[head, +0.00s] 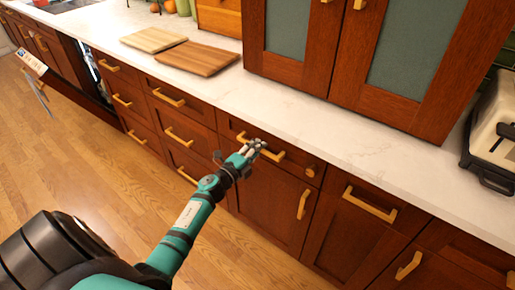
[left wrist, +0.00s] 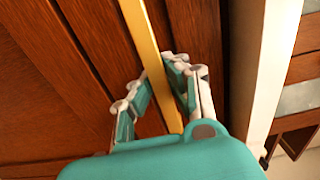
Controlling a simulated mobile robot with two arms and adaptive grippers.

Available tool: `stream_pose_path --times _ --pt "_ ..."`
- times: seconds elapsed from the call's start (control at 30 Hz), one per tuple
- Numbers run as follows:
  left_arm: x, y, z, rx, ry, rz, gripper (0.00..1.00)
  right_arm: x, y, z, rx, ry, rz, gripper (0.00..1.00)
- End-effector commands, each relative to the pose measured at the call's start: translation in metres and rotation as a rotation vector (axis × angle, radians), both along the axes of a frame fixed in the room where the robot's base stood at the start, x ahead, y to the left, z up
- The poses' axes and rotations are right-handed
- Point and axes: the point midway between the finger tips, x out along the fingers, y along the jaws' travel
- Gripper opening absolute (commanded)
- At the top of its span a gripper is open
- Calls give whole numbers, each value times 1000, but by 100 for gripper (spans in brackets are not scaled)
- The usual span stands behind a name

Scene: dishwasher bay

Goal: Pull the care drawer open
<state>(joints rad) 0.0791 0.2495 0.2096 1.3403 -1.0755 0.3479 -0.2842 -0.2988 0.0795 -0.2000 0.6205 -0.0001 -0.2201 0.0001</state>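The drawer under my left gripper has a dark reddish wood front (head: 289,162) with a long brass bar handle (head: 273,156). The drawer front looks flush with its neighbours. No label shows that names it the care drawer. The gripper hides part of the handle in the head view. My right gripper is not in view.
More drawers stand on both sides. The pale countertop (head: 290,115) holds two wooden boards (head: 198,58) and an upper cabinet (head: 345,60). The wood floor (head: 90,160) in front is clear.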

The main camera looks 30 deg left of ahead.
Motion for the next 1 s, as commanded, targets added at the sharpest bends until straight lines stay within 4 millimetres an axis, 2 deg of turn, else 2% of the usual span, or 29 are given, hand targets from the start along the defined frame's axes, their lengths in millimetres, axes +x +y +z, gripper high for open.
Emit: stream_pose_path --times 0.77,1.0 --pt "-1 0 -1 0 2 0 0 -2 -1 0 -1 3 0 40" --pt "-9 1 -2 1 5 0 0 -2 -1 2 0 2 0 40"
